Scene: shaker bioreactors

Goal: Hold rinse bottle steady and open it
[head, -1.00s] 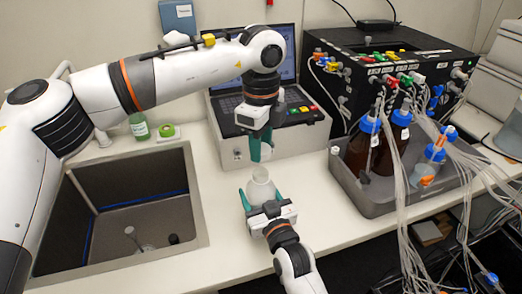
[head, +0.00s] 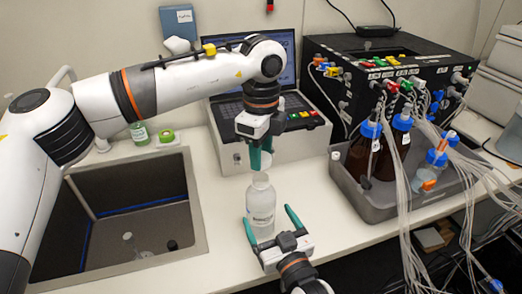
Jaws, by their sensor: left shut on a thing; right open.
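The rinse bottle (head: 261,208), pale and translucent with a printed label, stands upright on the counter in the head view. My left gripper (head: 260,162) is just above the bottle's neck, pointing down. It is shut on a small white piece that looks like the bottle cap (head: 266,159), partly hidden by the fingers. Whether this piece touches the neck is hard to tell. My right gripper (head: 271,224) is open, in front of the bottle's lower part, fingers spread and apart from it.
A sink (head: 200,215) lies to the left, with small items in it. A laptop on a light box (head: 236,158) stands behind the bottle. A grey tray (head: 372,208) with brown bottles and hanging tubes stands to the right.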

